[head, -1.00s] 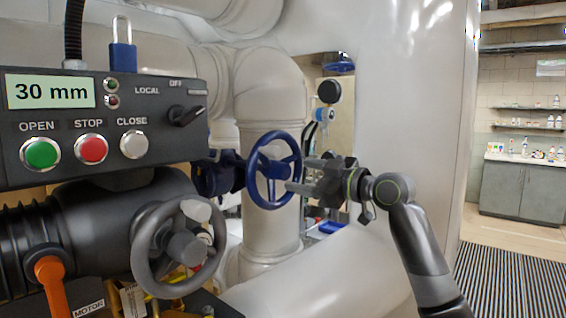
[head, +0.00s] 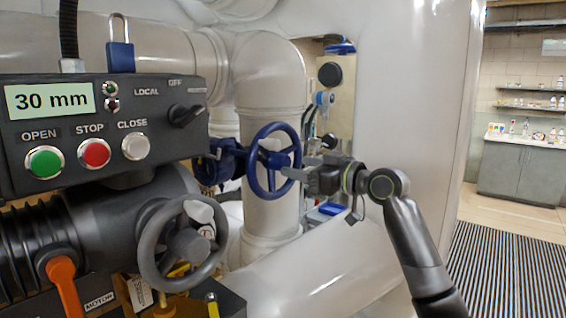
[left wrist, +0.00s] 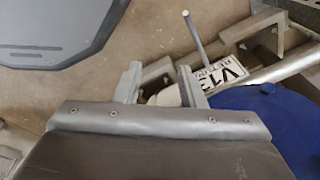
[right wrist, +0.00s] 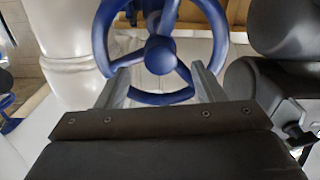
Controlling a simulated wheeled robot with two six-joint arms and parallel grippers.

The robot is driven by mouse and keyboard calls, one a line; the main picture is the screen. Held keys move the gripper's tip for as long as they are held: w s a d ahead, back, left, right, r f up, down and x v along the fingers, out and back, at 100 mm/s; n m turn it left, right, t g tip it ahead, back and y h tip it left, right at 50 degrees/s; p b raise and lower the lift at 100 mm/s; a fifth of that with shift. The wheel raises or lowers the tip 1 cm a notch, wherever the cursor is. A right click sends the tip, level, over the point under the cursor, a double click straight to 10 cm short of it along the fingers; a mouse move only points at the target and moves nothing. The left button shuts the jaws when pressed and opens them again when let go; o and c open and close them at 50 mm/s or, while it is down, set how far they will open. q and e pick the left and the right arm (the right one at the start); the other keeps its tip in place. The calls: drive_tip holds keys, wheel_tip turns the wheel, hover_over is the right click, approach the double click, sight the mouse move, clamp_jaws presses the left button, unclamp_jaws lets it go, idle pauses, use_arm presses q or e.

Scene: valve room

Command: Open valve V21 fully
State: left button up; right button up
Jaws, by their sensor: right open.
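A blue handwheel (head: 267,187) with spokes stands upright on a blue valve in front of a pale pipe in the head view. No V21 label is readable. My right gripper (head: 287,173) is open at the wheel's right side, its fingertips overlapping the rim. In the right wrist view the wheel's hub (right wrist: 160,55) lies ahead, between and beyond the open fingers (right wrist: 160,72); I cannot tell whether they touch it. My left gripper (left wrist: 160,75) is open and empty, above a tag reading V13 (left wrist: 222,72); it is not in the head view.
A control box (head: 100,130) showing 30 mm, with green, red and white buttons, stands at the left. Below it are a grey handwheel (head: 180,245) and an orange lever (head: 64,285). A large pale vessel (head: 415,120) stands close behind my right arm. Open floor lies at the right.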

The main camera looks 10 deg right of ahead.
sight(286, 162)
drive_tip(key=shift+p+x, duration=0.45)
drive_tip(key=shift+x, duration=1.7)
drive_tip(key=shift+w+a+r, duration=0.15)
drive_tip(key=shift+w+a, duration=0.05)
drive_tip(key=shift+r, duration=0.1)
drive_tip(key=shift+w+d, duration=0.1)
drive_tip(key=c, duration=0.7)
drive_tip(key=shift+c, duration=1.3)
drive_tip(key=shift+a, duration=0.3)
drive_tip(key=shift+c, duration=0.6)
